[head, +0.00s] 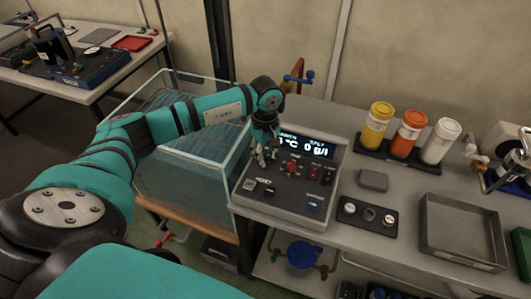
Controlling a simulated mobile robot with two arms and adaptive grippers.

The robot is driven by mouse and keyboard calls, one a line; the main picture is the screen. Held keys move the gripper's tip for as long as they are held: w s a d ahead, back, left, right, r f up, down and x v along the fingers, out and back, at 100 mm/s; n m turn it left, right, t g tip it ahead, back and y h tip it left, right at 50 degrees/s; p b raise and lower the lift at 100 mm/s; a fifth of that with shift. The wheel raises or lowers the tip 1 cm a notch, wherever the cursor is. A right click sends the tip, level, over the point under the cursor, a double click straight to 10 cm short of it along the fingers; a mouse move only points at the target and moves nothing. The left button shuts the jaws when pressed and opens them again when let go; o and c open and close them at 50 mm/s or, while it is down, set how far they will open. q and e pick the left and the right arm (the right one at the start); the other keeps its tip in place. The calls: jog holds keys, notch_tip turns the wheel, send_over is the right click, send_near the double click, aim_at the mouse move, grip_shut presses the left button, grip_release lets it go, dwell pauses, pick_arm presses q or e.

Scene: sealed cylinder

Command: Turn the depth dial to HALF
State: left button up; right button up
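A grey control console (290,205) with a lit display (306,146) stands on the bench beside the glass tank. Its sloped face carries a red button (291,168), several switches and small labels. I cannot read the labels, so I cannot tell which control is the depth dial. My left gripper (262,156) points down over the upper left of the console face, close to it. Its fingers are small and dark here; I cannot tell whether they touch or enclose a control. The gripper hides part of the panel under it. My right gripper is not in view.
The water-filled glass tank (190,185) stands left of the console, under my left arm. Yellow (377,125), orange (408,135) and white (440,142) capped containers stand behind. A black plate with round parts (349,208) and an empty grey tray (462,260) lie to the right.

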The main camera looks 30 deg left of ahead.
pick_arm(q)
grip_shut()
jog(key=shift+n, duration=0.3)
jog(key=n+b, duration=0.2)
jog(key=shift+f+n, duration=0.1)
jog(key=shift+n, duration=0.2)
jog(key=n+b, duration=0.2)
jog(key=n, duration=0.2)
jog(key=shift+n, duration=0.3)
jog(key=n+b, duration=0.1)
jog(key=n, duration=0.4)
jog(key=n+b, duration=0.1)
jog(key=n, duration=0.4)
